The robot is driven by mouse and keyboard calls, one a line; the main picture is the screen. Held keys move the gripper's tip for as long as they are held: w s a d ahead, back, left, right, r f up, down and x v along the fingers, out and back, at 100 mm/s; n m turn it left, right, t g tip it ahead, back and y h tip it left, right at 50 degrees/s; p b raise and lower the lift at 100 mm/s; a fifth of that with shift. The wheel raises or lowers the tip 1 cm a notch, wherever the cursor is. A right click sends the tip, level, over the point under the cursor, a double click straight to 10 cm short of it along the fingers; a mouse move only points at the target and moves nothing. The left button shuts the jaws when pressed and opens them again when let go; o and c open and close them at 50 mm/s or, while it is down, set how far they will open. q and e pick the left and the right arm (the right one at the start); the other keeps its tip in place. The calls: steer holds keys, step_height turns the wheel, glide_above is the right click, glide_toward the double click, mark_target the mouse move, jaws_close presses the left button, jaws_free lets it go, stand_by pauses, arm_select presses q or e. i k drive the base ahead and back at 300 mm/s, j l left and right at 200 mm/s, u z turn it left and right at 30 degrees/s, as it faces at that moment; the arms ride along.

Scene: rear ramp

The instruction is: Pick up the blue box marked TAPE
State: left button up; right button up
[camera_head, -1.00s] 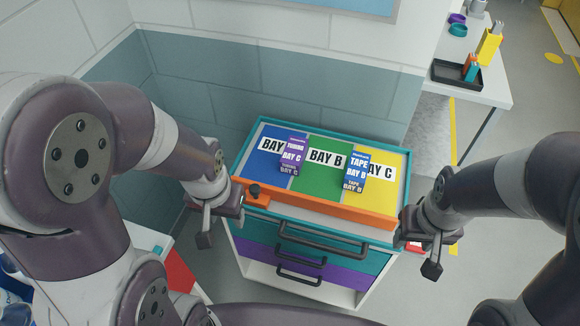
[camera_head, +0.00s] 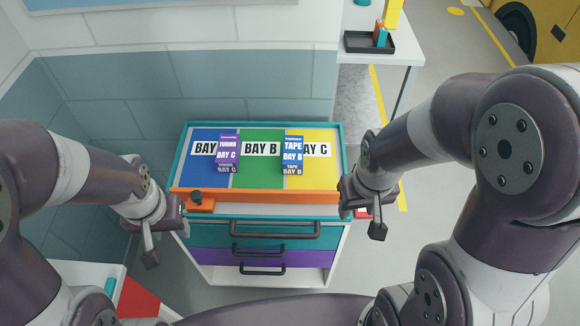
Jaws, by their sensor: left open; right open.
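The blue box marked TAPE, BAY B (camera_head: 293,152) stands on the cart top (camera_head: 262,204), at the border of the green and yellow bays. It covers part of the BAY C label. A purple box marked TUBING, BAY C (camera_head: 228,150) stands at the border of the blue and green bays. My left gripper (camera_head: 166,238) is open and empty, off the cart's front left corner. My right gripper (camera_head: 362,216) is open and empty, off the cart's front right corner. Both are apart from the boxes.
An orange rail (camera_head: 265,196) with a dark knob (camera_head: 196,196) runs along the cart's front edge. Drawers with dark handles (camera_head: 274,230) are below. A tiled wall is behind. A white table (camera_head: 405,52) with a black tray (camera_head: 369,42) stands at the back right.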

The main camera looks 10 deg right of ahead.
mark_target(292, 146)
steer(key=i+l+z, duration=0.15)
steer(key=l, duration=0.2)
steer(key=i+l+z, duration=0.1)
steer(key=l, duration=0.25)
steer(key=i+l+z, duration=0.15)
steer(key=i+l, duration=0.15)
